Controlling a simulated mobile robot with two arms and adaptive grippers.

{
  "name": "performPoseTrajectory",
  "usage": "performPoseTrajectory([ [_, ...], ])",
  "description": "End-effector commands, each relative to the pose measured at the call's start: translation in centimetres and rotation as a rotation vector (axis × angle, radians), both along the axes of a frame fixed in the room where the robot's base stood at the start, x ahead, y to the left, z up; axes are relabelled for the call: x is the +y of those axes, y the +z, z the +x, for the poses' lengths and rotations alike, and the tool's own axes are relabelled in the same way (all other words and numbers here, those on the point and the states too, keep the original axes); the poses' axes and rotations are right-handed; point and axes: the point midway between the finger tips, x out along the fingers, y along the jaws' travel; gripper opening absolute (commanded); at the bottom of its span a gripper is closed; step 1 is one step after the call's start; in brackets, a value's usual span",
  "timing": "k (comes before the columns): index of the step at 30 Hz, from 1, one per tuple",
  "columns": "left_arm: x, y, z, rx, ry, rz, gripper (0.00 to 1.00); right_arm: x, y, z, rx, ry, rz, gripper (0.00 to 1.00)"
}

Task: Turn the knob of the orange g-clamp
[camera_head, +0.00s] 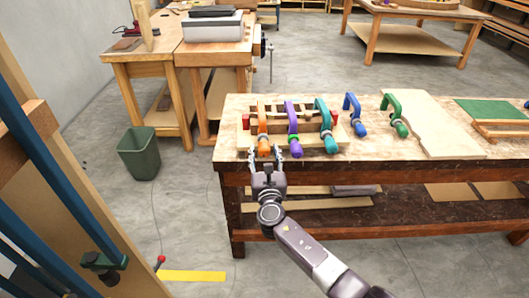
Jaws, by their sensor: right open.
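The orange g-clamp (262,122) stands at the left end of a row of clamps on the bent lamination form (312,145) on the workbench. Its orange knob points toward me at the front edge of the form. My right gripper (266,153) is open, with its fingertips at the lower end of the knob, one on each side in the picture. I cannot tell whether they touch it. My left gripper is not in view.
A purple clamp (292,120) and a teal clamp (325,122) stand close to the right. Blue (353,110) and green (395,112) clamps stand further right on the workbench (230,125). A green bin (139,155) is on the floor at left.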

Motion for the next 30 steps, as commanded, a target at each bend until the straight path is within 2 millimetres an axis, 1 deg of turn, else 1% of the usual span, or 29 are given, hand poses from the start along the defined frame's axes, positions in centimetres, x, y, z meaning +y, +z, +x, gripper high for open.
performPoseTrajectory([
  [4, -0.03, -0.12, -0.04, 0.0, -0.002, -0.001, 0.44, 0.01, 0.0, 0.54, 0.0, 0.0, 0.001, 0.44],
  [12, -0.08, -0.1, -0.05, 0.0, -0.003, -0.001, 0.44, 0.0, 0.0, 0.57, 0.001, 0.0, 0.002, 0.43],
  [23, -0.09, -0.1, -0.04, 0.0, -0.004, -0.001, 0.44, 0.0, -0.02, 0.55, 0.001, 0.0, 0.001, 0.04],
  [24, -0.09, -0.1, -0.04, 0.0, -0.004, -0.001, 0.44, 0.0, -0.02, 0.54, 0.001, 0.0, 0.001, 0.02],
  [30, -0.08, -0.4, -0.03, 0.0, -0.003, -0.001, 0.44, -0.01, -0.12, 0.54, 0.003, 0.0, 0.022, 0.02],
])
